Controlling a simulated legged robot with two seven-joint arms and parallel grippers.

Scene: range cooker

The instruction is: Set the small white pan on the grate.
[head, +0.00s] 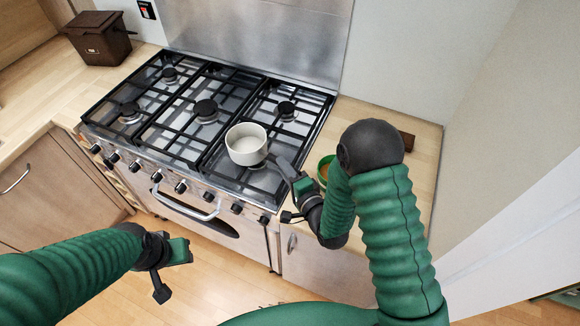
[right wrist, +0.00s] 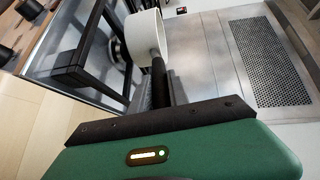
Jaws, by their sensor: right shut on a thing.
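The small white pan (head: 246,146) is upright over the front right part of the black grate (head: 222,124) on the range cooker. My right gripper (head: 297,182) is shut on the pan's dark handle, on the pan's right side. In the right wrist view the white pan (right wrist: 146,36) and its handle (right wrist: 160,82) extend away from my gripper, beside the black grate bars (right wrist: 78,48). I cannot tell whether the pan's base touches the grate. My left gripper (head: 172,270) is open and empty, low in front of the cooker.
A brown lidded box (head: 98,40) stands on the left counter. A green bowl (head: 325,168) sits on the right counter, partly hidden by my right arm. Knobs and an oven handle (head: 186,207) line the cooker's front. The grate's left and middle parts are clear.

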